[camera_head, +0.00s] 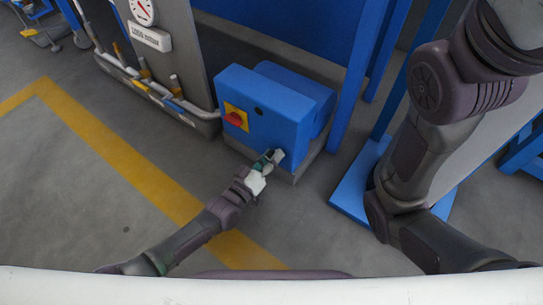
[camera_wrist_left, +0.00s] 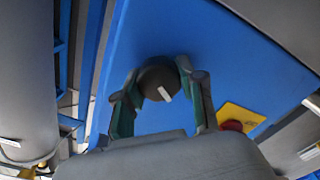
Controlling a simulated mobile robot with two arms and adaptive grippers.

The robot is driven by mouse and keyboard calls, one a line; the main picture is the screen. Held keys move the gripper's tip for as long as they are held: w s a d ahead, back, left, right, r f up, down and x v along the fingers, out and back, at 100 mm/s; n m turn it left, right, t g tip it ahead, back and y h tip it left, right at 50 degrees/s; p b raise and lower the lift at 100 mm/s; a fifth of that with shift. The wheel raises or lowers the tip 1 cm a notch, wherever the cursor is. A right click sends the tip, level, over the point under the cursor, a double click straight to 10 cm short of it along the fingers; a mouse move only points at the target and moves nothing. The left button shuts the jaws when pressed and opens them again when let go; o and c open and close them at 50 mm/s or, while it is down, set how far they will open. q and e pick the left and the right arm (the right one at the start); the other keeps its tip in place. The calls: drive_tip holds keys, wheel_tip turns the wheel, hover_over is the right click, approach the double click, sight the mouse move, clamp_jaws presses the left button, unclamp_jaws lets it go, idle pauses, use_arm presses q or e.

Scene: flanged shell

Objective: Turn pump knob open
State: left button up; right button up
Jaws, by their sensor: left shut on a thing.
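The black round pump knob (camera_wrist_left: 157,77) with a white pointer mark sits on the blue face of the pump box (camera_head: 288,108). In the left wrist view the mark points toward the lower right of the picture. My left gripper (camera_head: 273,157) is at the lower right of the box's front face. In the left wrist view its two green and dark fingers (camera_wrist_left: 160,84) are on either side of the knob, shut on it. In the head view the gripper hides the knob. My right arm shows on the right, but its gripper is out of view.
A red switch on a yellow plate (camera_head: 236,116) is on the same face, up and left of my gripper. A grey cabinet with pipes and a gauge (camera_head: 143,12) stands left of the box. Blue posts rise behind. Floor in front is clear.

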use_arm(q)
drive_tip(key=n, duration=0.3)
drive_tip(key=shift+f+n, duration=0.1)
drive_tip(key=shift+n, duration=0.2)
drive_tip(key=shift+n+b, duration=0.5)
drive_tip(key=shift+n, duration=1)
drive_tip(key=o, duration=1.1)
drive_tip(key=shift+o, duration=0.2)
drive_tip(key=shift+a, duration=0.1)
drive_tip(key=v, duration=1.2)
